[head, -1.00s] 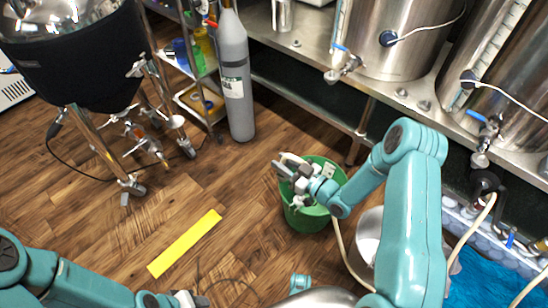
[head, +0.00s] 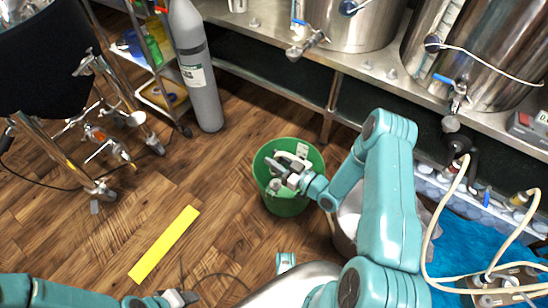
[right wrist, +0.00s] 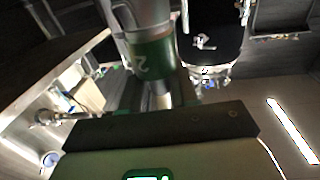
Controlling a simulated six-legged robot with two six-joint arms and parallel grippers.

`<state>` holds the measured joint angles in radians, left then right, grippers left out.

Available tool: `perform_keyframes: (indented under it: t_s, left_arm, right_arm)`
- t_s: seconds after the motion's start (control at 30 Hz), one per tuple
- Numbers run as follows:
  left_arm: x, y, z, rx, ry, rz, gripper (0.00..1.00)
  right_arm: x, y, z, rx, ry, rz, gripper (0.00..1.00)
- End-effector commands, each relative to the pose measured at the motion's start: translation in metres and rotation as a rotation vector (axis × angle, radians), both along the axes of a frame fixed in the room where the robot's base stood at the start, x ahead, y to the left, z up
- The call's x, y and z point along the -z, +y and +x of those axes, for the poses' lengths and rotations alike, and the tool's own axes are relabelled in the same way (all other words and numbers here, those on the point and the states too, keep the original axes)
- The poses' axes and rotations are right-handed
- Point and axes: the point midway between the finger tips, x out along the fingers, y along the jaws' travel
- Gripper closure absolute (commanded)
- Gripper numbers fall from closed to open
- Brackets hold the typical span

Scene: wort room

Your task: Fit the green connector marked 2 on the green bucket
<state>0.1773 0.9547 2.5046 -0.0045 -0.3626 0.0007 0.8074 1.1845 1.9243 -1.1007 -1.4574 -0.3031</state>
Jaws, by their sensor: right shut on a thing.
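The green bucket (head: 288,206) stands on the wooden floor, right of the yellow strip. My right gripper (head: 278,172) is over its open top, seen from above. In the right wrist view the green connector (right wrist: 152,60) marked 2 is between the jaws of my right gripper (right wrist: 155,98), with its 2 upside down in the picture. In the head view the arm and jaws mostly hide the connector, and I cannot tell whether it touches the bucket. My left gripper (head: 178,298) is at the bottom edge, its jaws unclear.
A yellow strip (head: 164,245) lies on the floor. A grey gas cylinder (head: 198,85) and a wire shelf stand behind left. Steel tanks with taps stand on a steel bench (head: 340,68) at the back. Pale hoses (head: 440,225) hang at right above blue cloth (head: 468,235).

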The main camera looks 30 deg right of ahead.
Motion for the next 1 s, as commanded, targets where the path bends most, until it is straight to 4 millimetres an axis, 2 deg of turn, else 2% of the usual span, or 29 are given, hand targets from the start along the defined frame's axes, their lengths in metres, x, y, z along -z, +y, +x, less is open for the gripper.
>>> perform_keyframes:
  t_s: [0.5,1.0]
  left_arm:
    - [0.038,0.007,0.008,-0.031,-0.014,0.006,0.57]
    - [0.041,0.008,0.009,-0.035,-0.015,0.006,0.57]
  right_arm:
    - [0.053,-0.001,0.002,-0.001,0.000,0.000,1.00]
    - [0.055,-0.001,0.002,-0.002,0.000,0.000,1.00]
